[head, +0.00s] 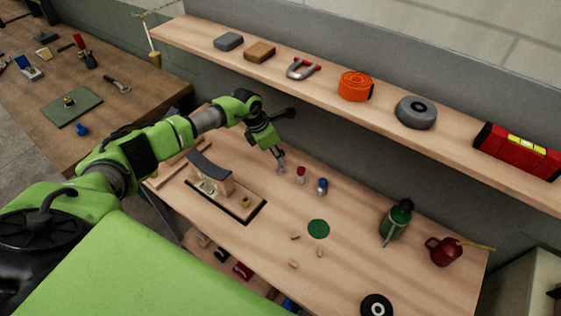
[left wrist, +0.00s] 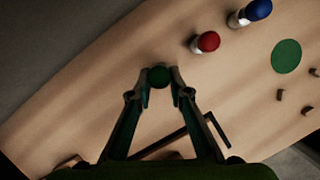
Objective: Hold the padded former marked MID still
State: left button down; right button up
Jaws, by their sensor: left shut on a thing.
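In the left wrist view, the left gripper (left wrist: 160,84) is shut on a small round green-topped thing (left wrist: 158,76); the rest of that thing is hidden. My right gripper is not in view.
A red-capped bottle (head: 300,175) and a blue-capped bottle (head: 322,186) stand close to the left gripper. A green disc (head: 318,229) and small pieces lie nearer the front. A green flask (head: 396,220) and red mug (head: 443,250) stand right. A loaded shelf (head: 330,85) overhangs the back.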

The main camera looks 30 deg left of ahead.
pick_arm(q)
jog(key=shift+r, duration=0.1)
jog(key=shift+r+p, duration=1.1)
jog(key=shift+r, duration=0.35)
